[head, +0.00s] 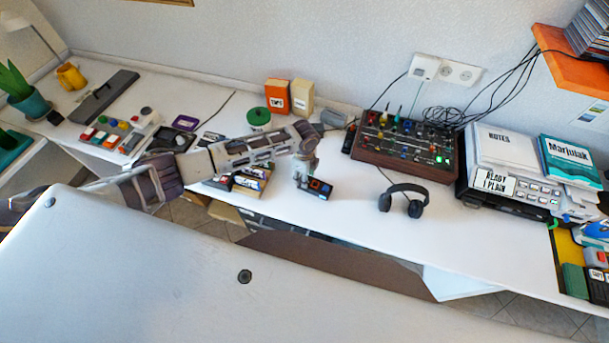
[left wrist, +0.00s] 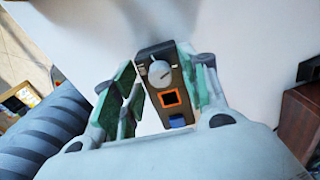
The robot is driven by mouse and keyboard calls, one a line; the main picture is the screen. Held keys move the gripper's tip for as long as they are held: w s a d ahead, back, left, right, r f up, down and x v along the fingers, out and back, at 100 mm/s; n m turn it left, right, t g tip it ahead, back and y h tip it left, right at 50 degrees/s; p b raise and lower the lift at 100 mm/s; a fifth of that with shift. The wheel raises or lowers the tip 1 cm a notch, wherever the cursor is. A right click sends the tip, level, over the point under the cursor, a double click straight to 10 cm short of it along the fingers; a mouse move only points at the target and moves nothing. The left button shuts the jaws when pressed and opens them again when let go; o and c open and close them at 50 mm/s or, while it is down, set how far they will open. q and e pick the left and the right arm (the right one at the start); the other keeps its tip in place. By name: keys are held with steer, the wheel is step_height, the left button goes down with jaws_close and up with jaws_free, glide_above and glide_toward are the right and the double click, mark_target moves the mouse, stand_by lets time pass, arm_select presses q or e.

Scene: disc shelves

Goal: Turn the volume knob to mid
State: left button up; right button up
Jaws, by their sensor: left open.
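The volume knob (left wrist: 160,73) is a round silver-grey knob with a pointer mark, seen in the left wrist view near the far end of a small dark box (left wrist: 151,54). The box also has an orange-framed square (left wrist: 170,98) and a blue part. In the head view a small dark box (head: 320,188) with orange and blue parts lies on the white desk at my left gripper (head: 305,178). In the left wrist view my left gripper (left wrist: 158,78) is open, with a green-padded finger on each side of the knob. Whether either finger touches it is unclear. My right gripper is not in view.
A wood-sided mixer (head: 405,146) with many knobs stands behind and right of the box. Headphones (head: 404,198) lie to its right. The desk front (head: 345,218) is clear.

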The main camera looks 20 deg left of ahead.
arm_select(q)
step_height(320, 180, up, 12)
stand_by(0.8)
